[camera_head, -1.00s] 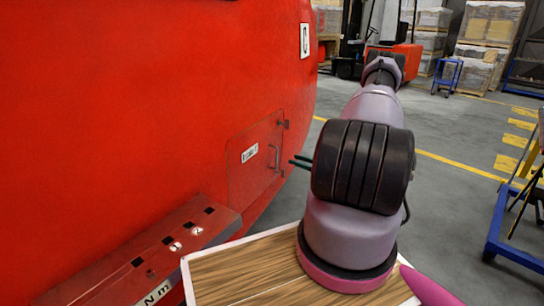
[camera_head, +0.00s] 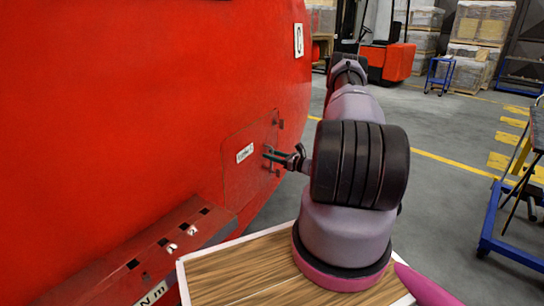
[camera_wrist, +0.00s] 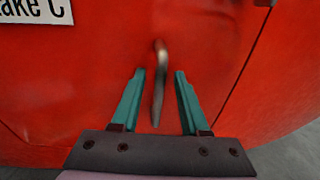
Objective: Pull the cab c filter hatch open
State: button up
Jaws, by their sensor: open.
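The filter hatch (camera_head: 247,165) is a red panel low on the red nosecone, flush with the body as far as I can see. It carries a white label (camera_head: 244,152), partly readable in the wrist view (camera_wrist: 40,10). A metal bar handle (camera_wrist: 159,85) stands upright on the hatch. My gripper (camera_wrist: 158,95) is open, with one teal finger on each side of the handle and a gap to each. In the head view my gripper (camera_head: 270,155) is at the hatch's right part and covers much of the handle.
A red step (camera_head: 165,250) with dark slots juts out below left of the hatch. A blue-framed stand (camera_head: 515,225) is at the right. Grey floor (camera_head: 440,130) lies open beyond my arm.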

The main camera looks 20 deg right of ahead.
grip_shut()
dwell(1.4)
